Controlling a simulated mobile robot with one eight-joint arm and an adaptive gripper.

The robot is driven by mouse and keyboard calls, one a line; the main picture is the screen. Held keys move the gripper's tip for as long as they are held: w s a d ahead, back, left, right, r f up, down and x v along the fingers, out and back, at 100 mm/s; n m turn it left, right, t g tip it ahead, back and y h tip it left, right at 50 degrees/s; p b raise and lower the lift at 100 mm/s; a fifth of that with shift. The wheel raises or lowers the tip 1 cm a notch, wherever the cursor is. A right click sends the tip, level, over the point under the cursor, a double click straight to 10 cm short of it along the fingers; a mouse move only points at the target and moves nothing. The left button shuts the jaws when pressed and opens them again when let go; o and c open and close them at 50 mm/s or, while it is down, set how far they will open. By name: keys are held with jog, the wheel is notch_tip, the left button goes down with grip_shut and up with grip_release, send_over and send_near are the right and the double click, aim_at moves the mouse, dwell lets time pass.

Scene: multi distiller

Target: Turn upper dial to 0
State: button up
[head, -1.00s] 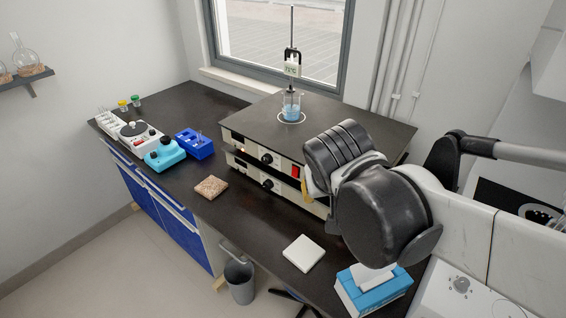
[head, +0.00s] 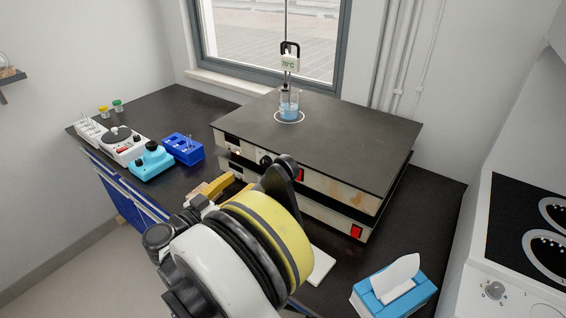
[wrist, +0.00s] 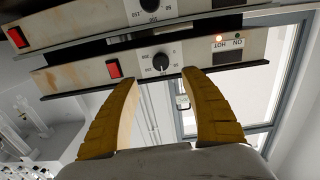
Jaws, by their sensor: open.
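Two stacked hotplates with dark tops (head: 330,130) stand on the bench. The upper dial (head: 265,160) is a black knob on the upper unit's front, partly behind my arm. The wrist view is upside down, so the upper dial (wrist: 160,62) shows below the lower dial (wrist: 150,4). Its exact setting is too small to read. My gripper (wrist: 160,78) is open, its yellow fingers on either side of the upper dial in that view and apparently short of it. In the head view, the yellow fingers (head: 214,188) show left of the dial, partly hidden by my arm.
A beaker of blue liquid (head: 289,108) with a 70°C thermometer sits on the upper hotplate. Red switches (wrist: 113,68) sit beside the dials. A tissue box (head: 385,300) is at front right. A blue rack (head: 183,148) and small devices stand at left.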

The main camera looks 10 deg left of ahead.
aim_at(263, 165)
jog(key=b+x, duration=0.3)
jog(key=x, duration=0.6)
jog(key=shift+w+f, duration=0.2)
jog(key=shift+w, duration=0.1)
jog(key=shift+w+d+r, duration=0.1)
jog(key=shift+w+d, duration=0.1)
jog(key=shift+w, duration=0.25)
grip_shut()
